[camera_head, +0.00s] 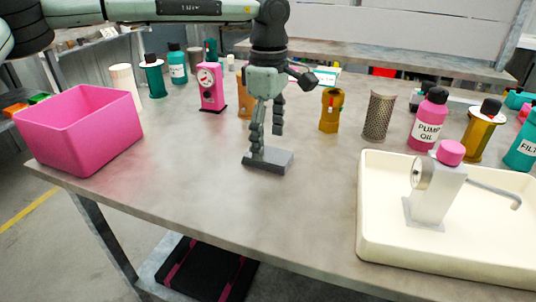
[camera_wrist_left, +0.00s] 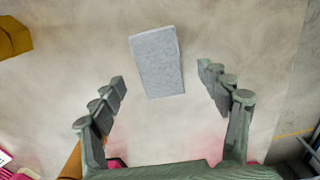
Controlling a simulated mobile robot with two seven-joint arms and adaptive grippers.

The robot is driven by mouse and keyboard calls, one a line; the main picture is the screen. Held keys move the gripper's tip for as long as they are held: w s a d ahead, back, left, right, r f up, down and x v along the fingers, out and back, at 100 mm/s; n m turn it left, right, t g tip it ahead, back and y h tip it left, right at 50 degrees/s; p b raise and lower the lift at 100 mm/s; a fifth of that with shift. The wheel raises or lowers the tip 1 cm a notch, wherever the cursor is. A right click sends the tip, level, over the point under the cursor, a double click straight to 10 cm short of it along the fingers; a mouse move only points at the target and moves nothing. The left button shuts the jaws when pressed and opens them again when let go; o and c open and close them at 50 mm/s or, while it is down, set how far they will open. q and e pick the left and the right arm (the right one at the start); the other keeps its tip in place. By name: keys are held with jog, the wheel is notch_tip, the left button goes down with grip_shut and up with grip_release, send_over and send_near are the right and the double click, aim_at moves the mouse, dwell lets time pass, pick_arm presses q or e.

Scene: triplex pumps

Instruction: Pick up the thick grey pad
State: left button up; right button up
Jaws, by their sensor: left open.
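The thick grey pad (camera_head: 276,161) lies flat on the table near its middle. It also shows in the left wrist view (camera_wrist_left: 157,60) as a pale grey rectangle, slightly turned. My left gripper (camera_head: 267,141) points down over the pad, its fingers apart. In the left wrist view, the open fingers (camera_wrist_left: 163,80) stand either side of the pad's near part, with bare table visible between each finger and the pad. Nothing is held. In the head view a finger hides a small part of the pad. My right gripper is in neither view.
A pink bin (camera_head: 82,135) stands at the left edge. A cream tray (camera_head: 375,235) with a grey pump (camera_head: 432,195) is at the right. Bottles and parts line the back, including a pink gauge block (camera_head: 211,90) and a mesh cylinder (camera_head: 378,117). The front table is clear.

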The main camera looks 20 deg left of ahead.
aim_at(268, 157)
pick_arm(q)
jog(key=shift+w+f, duration=0.1)
jog(key=shift+f, duration=1.25)
jog(key=c, duration=1)
jog(key=shift+r, duration=0.1)
jog(key=shift+c, duration=0.2)
